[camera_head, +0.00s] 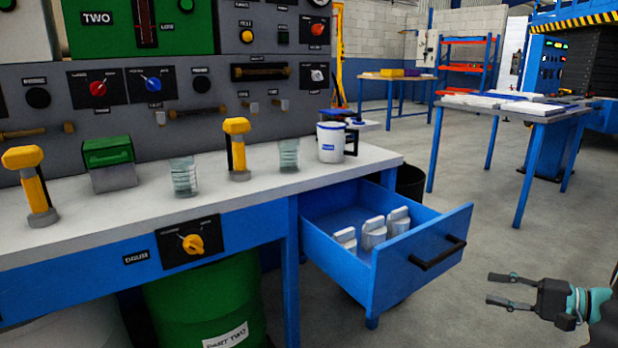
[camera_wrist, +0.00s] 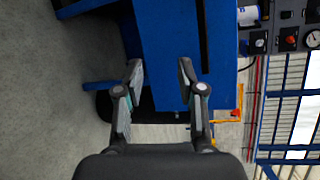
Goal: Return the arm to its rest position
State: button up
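My gripper (camera_head: 512,290) is at the lower right of the head view, out over the floor and to the right of the open drawer. Its two fingers are spread apart with nothing between them. In the wrist view my gripper (camera_wrist: 160,85) also shows open and empty, and the blue drawer front (camera_wrist: 170,45) lies beyond the fingers, turned sideways in the picture. The gripper is apart from the drawer handle (camera_head: 437,253).
The blue drawer (camera_head: 345,268) is pulled out from the bench (camera_head: 255,205) and holds several white-lidded containers (camera_head: 373,232). Yellow-handled tools, glasses and a white tub (camera_head: 331,142) stand on the bench. A blue-legged table (camera_head: 520,108) stands behind. Floor around the gripper is clear.

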jog(key=s+a+f+g+h+p, duration=0.2)
jog(key=s+a+f+g+h, duration=0.4)
jog(key=s+a+g, duration=0.4)
jog(key=s+a+r+n+t+h+p, duration=0.2)
jog(key=s+a+r+n+h, duration=0.1)
jog(key=a+r+n, duration=0.2)
jog(key=s+a+r+n+t+h+p, duration=0.3)
jog(key=a+r, duration=0.6)
jog(key=a, duration=0.4)
jog(key=shift+s+a+r+n, duration=0.25)
jog(key=shift+s+n, duration=0.35)
jog(key=shift+n, duration=0.6)
